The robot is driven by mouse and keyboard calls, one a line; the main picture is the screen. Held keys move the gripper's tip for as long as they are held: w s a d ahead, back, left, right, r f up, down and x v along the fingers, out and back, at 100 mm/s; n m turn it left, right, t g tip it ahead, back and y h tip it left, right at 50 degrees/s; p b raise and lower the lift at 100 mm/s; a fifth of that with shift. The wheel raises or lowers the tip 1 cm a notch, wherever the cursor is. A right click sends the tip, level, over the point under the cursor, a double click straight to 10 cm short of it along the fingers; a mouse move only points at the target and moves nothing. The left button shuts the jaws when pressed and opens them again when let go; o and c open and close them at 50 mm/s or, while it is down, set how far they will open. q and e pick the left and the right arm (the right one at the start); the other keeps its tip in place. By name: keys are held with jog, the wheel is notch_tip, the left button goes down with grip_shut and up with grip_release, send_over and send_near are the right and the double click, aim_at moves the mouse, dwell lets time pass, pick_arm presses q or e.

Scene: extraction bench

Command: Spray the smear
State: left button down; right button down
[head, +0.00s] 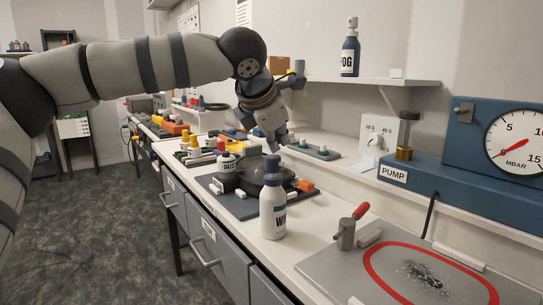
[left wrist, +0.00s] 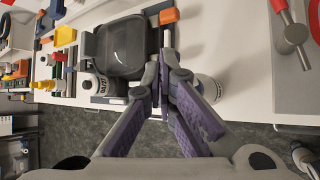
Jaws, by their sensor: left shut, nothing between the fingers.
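The smear is a dark speckled patch (head: 424,279) inside a red outline on a grey plate (head: 325,268) at the front right. A white bottle (head: 272,215) with a blue-grey top and a label starting with "W" stands upright on the bench. It also shows beside my fingers in the left wrist view (left wrist: 208,88), partly hidden by them. A dark blue bottle (head: 350,55) with a white label, readable in part as "OG", stands on the shelf. My left gripper (head: 277,143) is shut and empty above the bench, behind and above the white bottle. My right gripper is out of view.
A dark round-topped device (head: 264,172) sits on a mat behind the white bottle, with a smaller labelled bottle (head: 227,163) beside it. A red-handled valve (head: 348,232) stands at the plate's edge. The blue pump unit (head: 440,190) and gauge are along the wall.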

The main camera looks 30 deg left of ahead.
aim_at(276, 157)
pick_arm(q)
jog(key=shift+f, duration=0.6)
dwell(0.4)
jog(key=shift+r, duration=1.1)
notch_tip(276, 157, up, 6)
dwell(0.6)
